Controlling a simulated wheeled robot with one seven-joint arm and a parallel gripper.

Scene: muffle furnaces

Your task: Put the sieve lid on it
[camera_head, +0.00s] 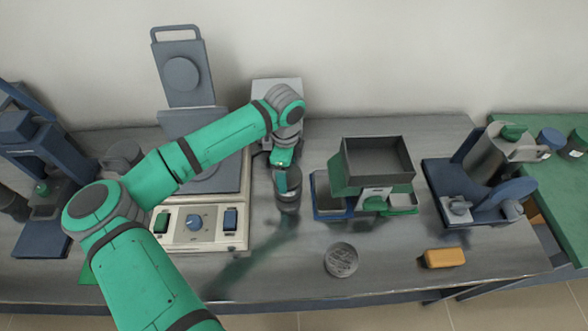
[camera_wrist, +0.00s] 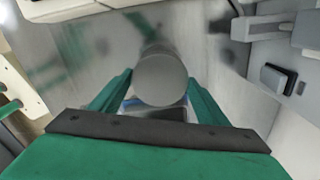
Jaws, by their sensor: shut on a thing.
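My gripper (camera_head: 286,180) is left of the middle of the bench, fingers pointing down, shut on a dark grey cylinder (camera_head: 289,198). In the wrist view the cylinder (camera_wrist: 160,78) shows a plain round grey end between my green fingers (camera_wrist: 158,98). I cannot tell if this is the sieve, its lid or both together, nor if it touches the bench. A low round grey disc (camera_head: 341,260) with a mottled top lies apart on the bench, front right of my gripper. It may be a sieve part; I cannot tell which.
A blue machine (camera_head: 470,195) and an orange block (camera_head: 444,258) are further right. The bench front around the disc is clear.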

